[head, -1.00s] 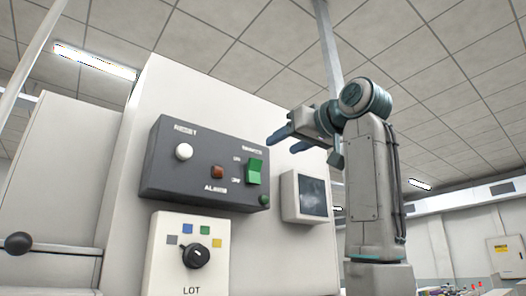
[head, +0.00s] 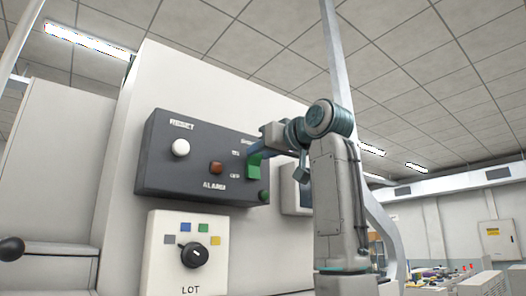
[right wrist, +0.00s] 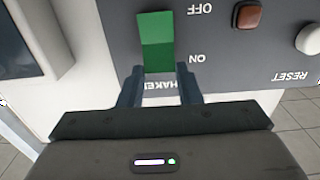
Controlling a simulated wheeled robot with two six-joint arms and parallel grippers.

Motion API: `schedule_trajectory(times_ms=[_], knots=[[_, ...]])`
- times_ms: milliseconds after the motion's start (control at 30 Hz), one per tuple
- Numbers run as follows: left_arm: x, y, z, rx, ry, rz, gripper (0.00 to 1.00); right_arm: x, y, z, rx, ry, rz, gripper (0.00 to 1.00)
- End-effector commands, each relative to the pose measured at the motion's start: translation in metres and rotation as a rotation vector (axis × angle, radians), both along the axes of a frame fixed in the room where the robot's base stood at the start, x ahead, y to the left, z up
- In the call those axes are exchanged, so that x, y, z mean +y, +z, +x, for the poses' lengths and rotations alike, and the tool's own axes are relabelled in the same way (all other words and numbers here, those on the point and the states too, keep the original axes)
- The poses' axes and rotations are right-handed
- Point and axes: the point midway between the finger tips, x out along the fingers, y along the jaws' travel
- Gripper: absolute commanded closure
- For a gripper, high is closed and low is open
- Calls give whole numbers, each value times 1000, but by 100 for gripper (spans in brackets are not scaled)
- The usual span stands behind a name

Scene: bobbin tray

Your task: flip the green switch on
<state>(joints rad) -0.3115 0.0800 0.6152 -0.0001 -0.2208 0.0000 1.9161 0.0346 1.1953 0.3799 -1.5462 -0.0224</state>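The green switch (head: 254,168) is a rocker on the dark grey panel (head: 190,187), with ON and OFF labels beside it. In the right wrist view the panel appears upside down, and the green switch (right wrist: 155,42) shows two faces of different shade; I cannot tell its setting for sure. My right gripper (head: 262,147) is at the panel and hides the upper end of the switch in the head view. In the right wrist view its two fingers (right wrist: 160,73) are apart and empty, pointing at the ON end of the switch. Contact is unclear. My left gripper is out of view.
Below is a LOT plate with a black knob (head: 194,255). A screen (head: 297,198) stands right of the panel, partly behind my arm.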

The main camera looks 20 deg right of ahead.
Motion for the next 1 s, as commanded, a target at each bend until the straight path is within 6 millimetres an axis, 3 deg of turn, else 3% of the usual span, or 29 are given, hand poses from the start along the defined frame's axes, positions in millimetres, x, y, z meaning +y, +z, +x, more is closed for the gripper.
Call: schedule_trajectory(times_ms=[400,700,1000], knots=[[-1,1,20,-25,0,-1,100,2,6,3,113,1,-41,92],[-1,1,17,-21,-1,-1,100,4,11,9,271,1,-98,92],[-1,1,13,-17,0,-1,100,4,11,11,313,1,-113,92]])
